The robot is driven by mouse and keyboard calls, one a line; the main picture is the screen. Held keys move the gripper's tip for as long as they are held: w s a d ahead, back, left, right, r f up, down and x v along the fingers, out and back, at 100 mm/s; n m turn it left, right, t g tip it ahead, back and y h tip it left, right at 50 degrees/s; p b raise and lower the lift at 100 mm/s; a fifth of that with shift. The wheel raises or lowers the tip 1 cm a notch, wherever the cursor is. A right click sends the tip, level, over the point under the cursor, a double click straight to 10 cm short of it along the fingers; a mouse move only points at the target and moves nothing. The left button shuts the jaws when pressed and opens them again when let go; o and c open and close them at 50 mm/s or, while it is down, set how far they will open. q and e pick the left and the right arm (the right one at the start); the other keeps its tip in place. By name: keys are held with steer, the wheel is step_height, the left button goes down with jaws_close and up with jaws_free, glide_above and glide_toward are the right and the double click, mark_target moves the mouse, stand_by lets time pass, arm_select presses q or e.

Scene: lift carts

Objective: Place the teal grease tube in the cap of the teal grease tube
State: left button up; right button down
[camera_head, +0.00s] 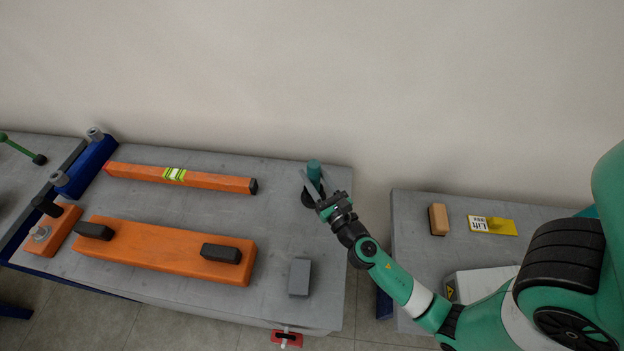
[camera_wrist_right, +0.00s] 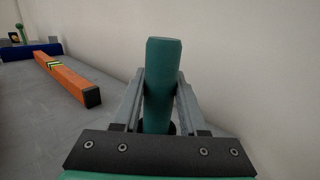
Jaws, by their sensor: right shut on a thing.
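The teal grease tube (camera_head: 314,170) stands upright near the back right corner of the left cart. In the right wrist view the tube (camera_wrist_right: 161,85) rises between my two fingers. My right gripper (camera_head: 312,184) is shut on the tube. A black round base, likely the cap (camera_head: 308,198), shows under the tube and is partly hidden by the gripper. I cannot tell whether the tube is seated in it or just above it. My left gripper is not in view.
An orange level (camera_head: 210,181) lies behind an orange block with black handles (camera_head: 160,250). A grey block (camera_head: 299,277) is at the front right. A gap separates this cart from the right cart (camera_head: 413,215), which bears a tan block (camera_head: 438,220) and yellow sign (camera_head: 502,227).

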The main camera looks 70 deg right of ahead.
steer(key=shift+w+r, duration=0.1)
steer(key=shift+r, duration=0.05)
steer(key=shift+f, duration=0.2)
steer(key=shift+c, duration=2.2)
jaws_free()
steer(key=shift+r, duration=0.1)
steer(key=shift+r, duration=0.15)
steer(key=b+v, duration=0.2)
steer(key=v, duration=1)
